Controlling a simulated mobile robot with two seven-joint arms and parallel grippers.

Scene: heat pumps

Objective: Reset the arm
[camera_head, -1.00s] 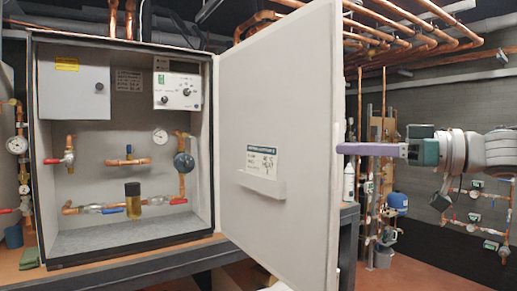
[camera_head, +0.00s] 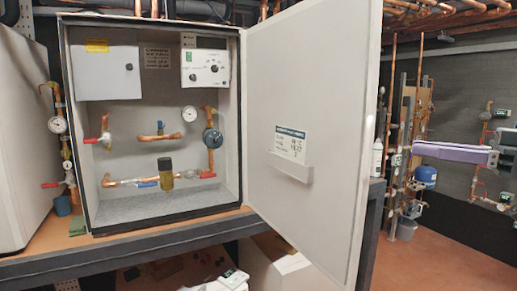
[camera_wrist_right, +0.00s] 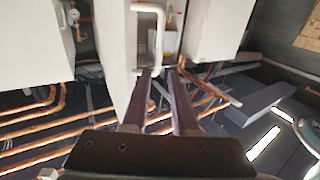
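My right gripper (camera_head: 414,149), with long purple fingers, is at the right of the head view, to the right of the open cabinet door (camera_head: 312,100). A gap shows between its tips and the door edge. In the right wrist view the two fingers (camera_wrist_right: 162,72) stand apart with nothing held between them. A white bar handle (camera_wrist_right: 150,35) on a pale panel shows beyond the tips; I cannot tell its distance. My left gripper cannot be made out.
The open cabinet (camera_head: 155,215) holds pipes, gauges and valves and stands on a bench (camera_head: 40,262). A white unit (camera_head: 20,150) stands at the left. Pipework and a blue vessel (camera_head: 425,176) are behind the right gripper. Brown floor (camera_head: 440,255) is clear at the lower right.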

